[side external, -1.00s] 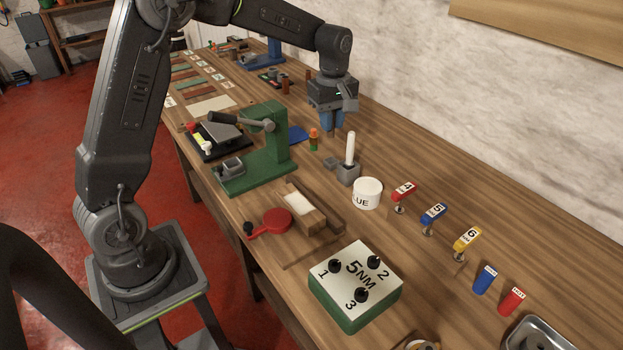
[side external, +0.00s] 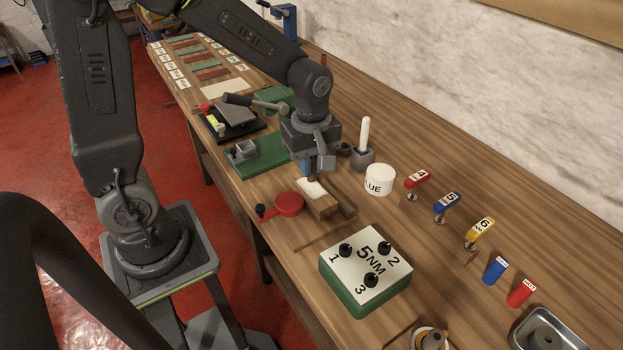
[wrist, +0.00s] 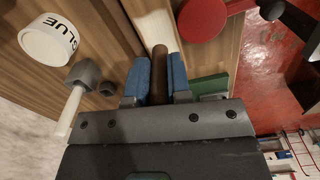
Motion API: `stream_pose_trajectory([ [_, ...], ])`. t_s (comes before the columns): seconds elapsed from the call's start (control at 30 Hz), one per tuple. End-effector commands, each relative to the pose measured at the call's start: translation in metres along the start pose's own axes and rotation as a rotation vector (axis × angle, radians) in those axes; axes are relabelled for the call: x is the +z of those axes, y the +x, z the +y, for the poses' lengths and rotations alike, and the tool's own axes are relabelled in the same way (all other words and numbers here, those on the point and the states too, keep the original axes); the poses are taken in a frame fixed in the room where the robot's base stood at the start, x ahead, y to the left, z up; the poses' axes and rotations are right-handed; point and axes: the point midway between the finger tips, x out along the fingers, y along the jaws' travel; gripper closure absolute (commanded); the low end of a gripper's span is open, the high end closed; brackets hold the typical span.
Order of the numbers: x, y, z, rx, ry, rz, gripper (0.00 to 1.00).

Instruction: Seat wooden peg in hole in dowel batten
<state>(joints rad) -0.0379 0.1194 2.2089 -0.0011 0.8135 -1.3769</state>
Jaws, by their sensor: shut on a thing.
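The dowel batten (side external: 322,204) is a wooden block with a pale top face, lying on the bench beside a red round-headed handle. In the wrist view the batten (wrist: 152,18) lies just beyond the fingertips. My gripper (side external: 308,174) is above the batten's far end in the side view. In the wrist view my gripper (wrist: 158,78) has its blue fingers shut on the wooden peg (wrist: 159,72), a dark brown cylinder pointing toward the batten. The hole is hidden, and I cannot tell whether the peg tip touches the batten.
The red handle (side external: 289,204) is close on the left. A green 5NM block (side external: 365,275) stands in front. A green press base (side external: 262,157) is behind.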

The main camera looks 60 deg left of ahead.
Motion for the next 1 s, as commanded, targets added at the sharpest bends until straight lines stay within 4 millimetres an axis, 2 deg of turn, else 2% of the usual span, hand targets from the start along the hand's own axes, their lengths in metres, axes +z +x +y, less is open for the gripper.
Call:
stream_pose_trajectory([
  [0.33,0.000,0.040,0.000,-0.002,0.000,0.000,1.00],
  [0.67,0.000,0.042,0.000,-0.001,0.000,0.000,1.00],
  [1.0,0.000,0.054,-0.001,-0.003,0.000,0.000,1.00],
])
